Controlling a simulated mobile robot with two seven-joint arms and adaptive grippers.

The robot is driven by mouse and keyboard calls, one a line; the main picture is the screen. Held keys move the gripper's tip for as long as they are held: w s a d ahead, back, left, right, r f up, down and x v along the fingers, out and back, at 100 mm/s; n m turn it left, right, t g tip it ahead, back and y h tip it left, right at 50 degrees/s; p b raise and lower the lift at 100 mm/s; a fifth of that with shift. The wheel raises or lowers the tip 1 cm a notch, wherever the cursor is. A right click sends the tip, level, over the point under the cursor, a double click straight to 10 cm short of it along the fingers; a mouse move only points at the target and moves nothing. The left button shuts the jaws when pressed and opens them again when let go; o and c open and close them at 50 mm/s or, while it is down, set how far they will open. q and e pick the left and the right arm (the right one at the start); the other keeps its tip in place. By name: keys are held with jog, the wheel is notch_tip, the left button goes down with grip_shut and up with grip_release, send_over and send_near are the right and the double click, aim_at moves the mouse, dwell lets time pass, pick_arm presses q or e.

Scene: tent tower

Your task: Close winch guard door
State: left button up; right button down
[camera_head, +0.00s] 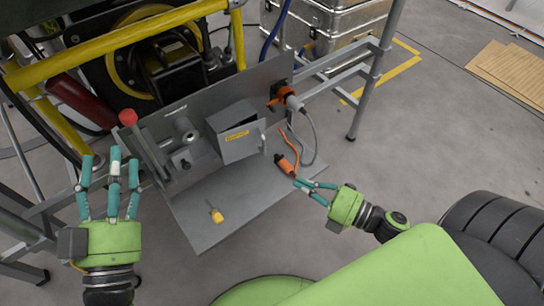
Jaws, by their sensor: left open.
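The winch guard door (239,144) is a grey panel with a yellow label and a small handle at its right edge. It stands out from the upright grey plate, right of the round winch part (186,131), which is uncovered. My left gripper (114,158) is open and empty, left of the plate, with its fingers pointing up in the picture. My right gripper (297,182) is right of the door and apart from it, its fingers pointing left. Its fingertips appear close together near the orange hand tool; whether they touch it is unclear.
A grey base plate (225,212) carries a yellow-handled tool (216,215). The orange tool (284,164) lies at its right edge, near a cable. A red-knobbed lever (128,118) stands left of the winch. An orange connector (284,96) is on the upright plate. Metal cases (337,22) stand behind.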

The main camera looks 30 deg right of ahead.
pick_arm(q)
jog(key=s+r+m+t+h+b, duration=0.1)
jog(key=s+r+t+h, duration=0.3)
jog(key=r, duration=0.4)
jog(key=shift+s+d+m+h+b, duration=0.4)
jog(key=shift+s+m+h, duration=0.4)
jog(key=shift+s, duration=0.55)
pick_arm(e)
jog(key=w+d+x, duration=0.1)
jog(key=d+x, duration=0.1)
jog(key=x, duration=0.8)
jog(key=shift+w, duration=0.45)
